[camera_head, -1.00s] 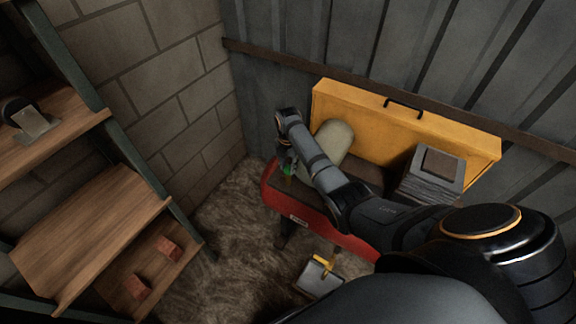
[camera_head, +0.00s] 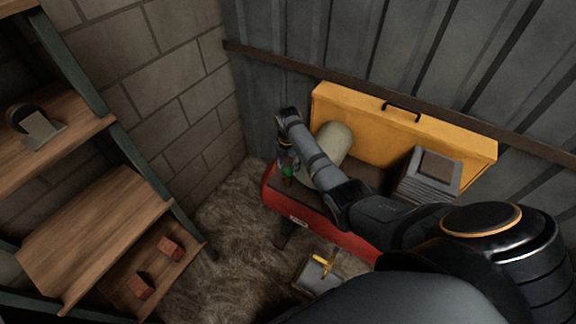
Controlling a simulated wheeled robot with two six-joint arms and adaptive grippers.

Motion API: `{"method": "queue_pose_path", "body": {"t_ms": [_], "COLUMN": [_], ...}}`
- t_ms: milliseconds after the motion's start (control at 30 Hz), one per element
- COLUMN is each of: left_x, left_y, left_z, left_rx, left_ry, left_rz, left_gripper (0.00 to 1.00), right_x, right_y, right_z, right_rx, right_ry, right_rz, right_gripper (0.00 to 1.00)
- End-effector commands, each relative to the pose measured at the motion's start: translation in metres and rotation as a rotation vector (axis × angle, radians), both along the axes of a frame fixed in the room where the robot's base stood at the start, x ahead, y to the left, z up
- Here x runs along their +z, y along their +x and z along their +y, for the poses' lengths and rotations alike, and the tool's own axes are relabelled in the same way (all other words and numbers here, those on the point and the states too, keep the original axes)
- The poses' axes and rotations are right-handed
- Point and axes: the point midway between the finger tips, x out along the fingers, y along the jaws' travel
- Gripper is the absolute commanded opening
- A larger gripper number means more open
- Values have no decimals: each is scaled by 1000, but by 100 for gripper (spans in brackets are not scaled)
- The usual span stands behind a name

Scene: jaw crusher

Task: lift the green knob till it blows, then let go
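The green knob (camera_head: 287,172) is small and sits at the left end of the red machine (camera_head: 318,226), on top of a short brownish stem. My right gripper (camera_head: 286,164) is at the knob, with its fingers pointing down just above and around it. The fingers are small and dark here, so I cannot tell whether they are closed on the knob or only beside it. My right arm crosses over the machine from the lower right and hides part of its top. My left gripper is not in view.
A yellow panel (camera_head: 440,140) with a black handle stands behind the machine. A beige rounded cylinder (camera_head: 336,141) and a grey finned block (camera_head: 427,177) sit on top. A wooden shelf (camera_head: 95,225) with two red bricks stands left. A grey box with yellow handle (camera_head: 318,276) is in front.

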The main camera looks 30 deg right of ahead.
Motion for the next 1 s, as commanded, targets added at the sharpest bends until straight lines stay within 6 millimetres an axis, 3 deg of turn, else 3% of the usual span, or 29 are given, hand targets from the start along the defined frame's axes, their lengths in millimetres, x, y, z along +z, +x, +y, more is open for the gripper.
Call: {"method": "queue_pose_path", "body": {"t_ms": [333, 733, 1000], "left_x": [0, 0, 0], "left_y": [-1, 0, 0], "left_z": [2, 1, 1], "left_rx": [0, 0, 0], "left_ry": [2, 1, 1], "left_rz": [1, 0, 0], "left_gripper": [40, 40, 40], "right_x": [6, 94, 119], "right_y": [0, 0, 0], "right_z": [0, 0, 0], "right_rx": [0, 0, 0], "right_ry": [0, 0, 0], "right_rz": [0, -2, 0], "right_gripper": [51, 51, 51]}}
